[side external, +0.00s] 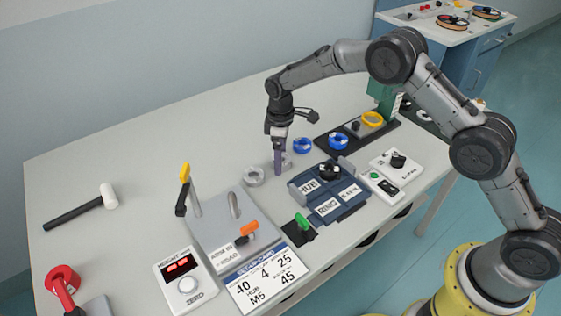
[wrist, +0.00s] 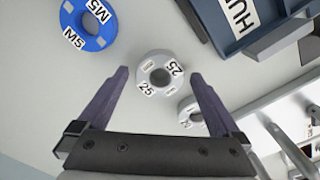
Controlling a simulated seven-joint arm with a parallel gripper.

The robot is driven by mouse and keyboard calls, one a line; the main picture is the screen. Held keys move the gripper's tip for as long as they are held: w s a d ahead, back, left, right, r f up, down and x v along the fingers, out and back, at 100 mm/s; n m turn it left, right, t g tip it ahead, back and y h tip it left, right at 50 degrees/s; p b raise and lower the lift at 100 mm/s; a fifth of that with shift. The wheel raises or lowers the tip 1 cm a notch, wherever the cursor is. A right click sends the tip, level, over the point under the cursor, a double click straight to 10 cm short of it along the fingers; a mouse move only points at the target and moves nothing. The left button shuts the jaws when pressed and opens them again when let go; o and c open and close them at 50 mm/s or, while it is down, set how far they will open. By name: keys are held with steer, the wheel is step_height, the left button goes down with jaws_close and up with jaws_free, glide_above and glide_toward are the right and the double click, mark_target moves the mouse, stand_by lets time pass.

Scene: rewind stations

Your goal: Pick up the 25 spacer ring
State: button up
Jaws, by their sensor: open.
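The 25 spacer ring (wrist: 169,57) is light grey with white labels reading 25, and lies flat in the wrist view. My gripper (wrist: 160,75) is open, and the ring shows between and slightly beyond its two fingertips. I cannot tell how far above the ring the tips are. In the side external view my gripper (side external: 279,170) points down close to the table, and a grey ring (side external: 288,160) is partly hidden behind it. A second grey ring (wrist: 186,112) shows near the right finger in the wrist view; its number is not readable. Nothing is held.
A blue M5 ring (wrist: 89,22) lies beyond the left finger. Two blue rings (side external: 303,145) (side external: 337,141) stand behind the gripper. A dark blue tray (side external: 326,190) is close on the right. A grey plate (side external: 222,225) with a yellow-handled lever (side external: 184,178) is at left.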

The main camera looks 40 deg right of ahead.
steer(key=c, duration=1.3)
steer(key=shift+r, duration=0.1)
steer(key=shift+c, duration=0.7)
